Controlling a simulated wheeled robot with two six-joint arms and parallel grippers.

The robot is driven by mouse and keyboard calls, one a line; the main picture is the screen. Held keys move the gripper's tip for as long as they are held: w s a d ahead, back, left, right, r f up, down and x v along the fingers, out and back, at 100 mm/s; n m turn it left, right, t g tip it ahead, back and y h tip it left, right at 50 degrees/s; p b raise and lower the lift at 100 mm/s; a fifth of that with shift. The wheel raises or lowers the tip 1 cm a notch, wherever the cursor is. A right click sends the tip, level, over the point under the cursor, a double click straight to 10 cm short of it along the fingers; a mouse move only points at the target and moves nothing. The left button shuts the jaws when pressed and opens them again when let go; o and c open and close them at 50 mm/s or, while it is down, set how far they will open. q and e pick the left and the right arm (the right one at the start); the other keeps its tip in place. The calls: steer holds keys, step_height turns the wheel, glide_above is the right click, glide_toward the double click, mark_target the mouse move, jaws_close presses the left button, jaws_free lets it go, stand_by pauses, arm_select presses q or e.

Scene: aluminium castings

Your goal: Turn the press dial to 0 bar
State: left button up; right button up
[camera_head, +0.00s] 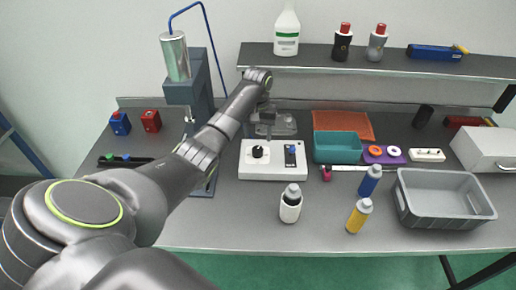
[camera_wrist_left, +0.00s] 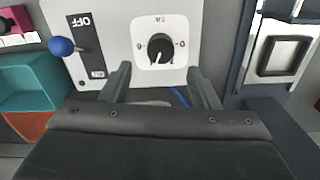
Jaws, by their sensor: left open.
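The press dial (camera_head: 258,152) is a black round knob on a white control box (camera_head: 256,172). In the left wrist view the dial (camera_wrist_left: 160,49) sits in a white square plate, and its white pointer mark points toward the lower edge of the picture, slightly left. Small marks stand around it, too small to read surely. My left gripper (camera_head: 267,128) is over the back edge of the box. In the left wrist view its two fingers (camera_wrist_left: 160,82) are apart, with nothing between them, just short of the dial. My right gripper is not in view.
The box also carries a blue-knobbed lever (camera_wrist_left: 61,46) by an OFF label, beside the dial. A press (camera_head: 196,85) stands left of the box. A white bottle (camera_head: 290,204) stands in front. A teal bin (camera_head: 337,147) is at right; a shelf (camera_head: 380,64) runs behind.

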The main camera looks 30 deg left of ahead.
mark_target(258, 149)
arm_select(q)
step_height(258, 149, down, 6)
steer(key=shift+s+r, duration=0.15)
steer(key=shift+f, duration=0.55)
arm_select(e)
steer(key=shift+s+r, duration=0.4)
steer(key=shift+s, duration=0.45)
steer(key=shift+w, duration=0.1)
